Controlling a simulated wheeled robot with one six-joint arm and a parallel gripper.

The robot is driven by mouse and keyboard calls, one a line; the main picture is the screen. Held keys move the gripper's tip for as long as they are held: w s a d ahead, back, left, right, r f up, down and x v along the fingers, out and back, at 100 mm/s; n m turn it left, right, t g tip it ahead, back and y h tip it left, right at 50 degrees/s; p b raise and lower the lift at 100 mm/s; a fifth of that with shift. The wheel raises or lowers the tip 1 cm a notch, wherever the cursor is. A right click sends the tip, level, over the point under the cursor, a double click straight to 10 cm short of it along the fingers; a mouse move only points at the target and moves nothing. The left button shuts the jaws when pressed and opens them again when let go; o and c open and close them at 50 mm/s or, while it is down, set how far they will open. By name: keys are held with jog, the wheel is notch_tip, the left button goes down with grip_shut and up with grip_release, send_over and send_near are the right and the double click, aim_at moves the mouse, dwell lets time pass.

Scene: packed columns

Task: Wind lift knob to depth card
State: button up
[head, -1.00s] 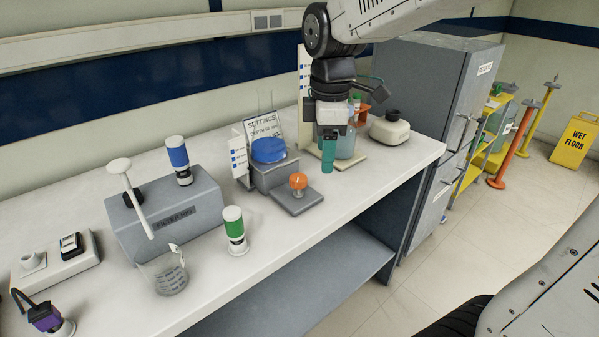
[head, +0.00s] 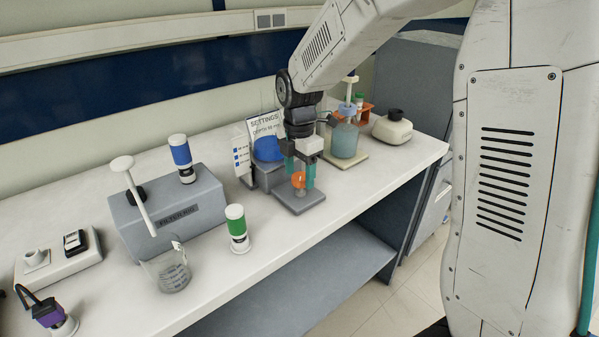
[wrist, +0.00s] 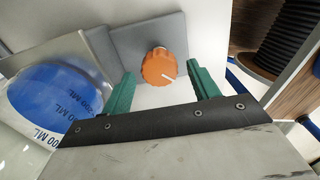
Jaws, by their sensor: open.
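The orange lift knob (head: 298,180) stands on the low grey plate (head: 287,200) at the front of a small grey unit. In the wrist view the knob (wrist: 160,67) shows a white pointer line and sits between the fingertips, slightly beyond them. My gripper (head: 300,175) is open over the knob, its green fingers on either side of it; the wrist view also shows the gripper (wrist: 160,85) apart from the knob. A blue container marked in ML (wrist: 55,98) sits beside the knob. The settings card (head: 266,124) stands behind, its depth line partly hidden and too small to read.
The blue-topped vessel (head: 266,149) stands close left of my gripper. A pump bottle (head: 345,137) and a beige flask (head: 392,129) stand to the right. A green-banded cylinder (head: 237,228) and the grey filter rig (head: 170,210) are left.

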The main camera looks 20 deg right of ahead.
jog(key=shift+f, duration=0.2)
jog(key=c, duration=1)
jog(key=shift+o, duration=0.2)
